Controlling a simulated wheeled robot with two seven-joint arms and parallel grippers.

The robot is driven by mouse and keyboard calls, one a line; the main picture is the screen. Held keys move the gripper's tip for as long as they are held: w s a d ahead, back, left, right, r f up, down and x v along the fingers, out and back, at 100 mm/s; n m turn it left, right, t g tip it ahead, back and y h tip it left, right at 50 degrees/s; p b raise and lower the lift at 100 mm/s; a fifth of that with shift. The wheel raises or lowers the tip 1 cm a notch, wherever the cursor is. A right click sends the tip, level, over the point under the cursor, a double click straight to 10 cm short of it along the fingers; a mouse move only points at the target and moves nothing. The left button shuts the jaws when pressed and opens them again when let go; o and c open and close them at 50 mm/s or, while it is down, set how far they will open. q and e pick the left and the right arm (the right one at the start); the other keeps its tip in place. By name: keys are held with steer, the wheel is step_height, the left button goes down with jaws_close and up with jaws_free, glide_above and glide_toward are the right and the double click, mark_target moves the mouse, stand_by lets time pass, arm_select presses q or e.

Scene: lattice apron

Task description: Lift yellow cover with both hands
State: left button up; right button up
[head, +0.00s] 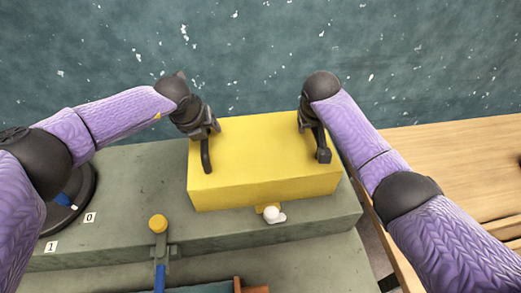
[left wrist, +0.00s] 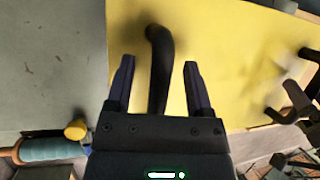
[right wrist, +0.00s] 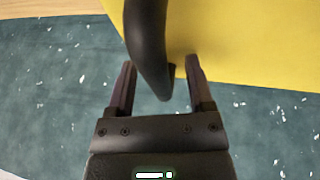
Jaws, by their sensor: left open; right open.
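The yellow cover (head: 265,165) is a box shape on a grey-green block, with a dark curved handle at each side. My left gripper (head: 208,128) is open at the left handle (head: 206,157). In the left wrist view, that handle (left wrist: 159,60) runs between the two spread fingers (left wrist: 158,80). My right gripper (head: 308,122) is open at the right handle (head: 321,145). In the right wrist view, that handle (right wrist: 148,40) reaches down between the open fingers (right wrist: 158,80). I cannot tell whether any finger touches a handle.
A white knob on a yellow tab (head: 273,214) is at the cover's front edge. A yellow-topped lever (head: 158,224) with a blue part stands in front. A black round dial (head: 75,205) with 0 and 1 labels is at left. A wooden bench (head: 450,160) is at right.

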arm_select(q)
jaws_close()
arm_select(e)
jaws_close()
arm_select(q)
steer(key=shift+r, duration=0.1)
stand_by(1.0)
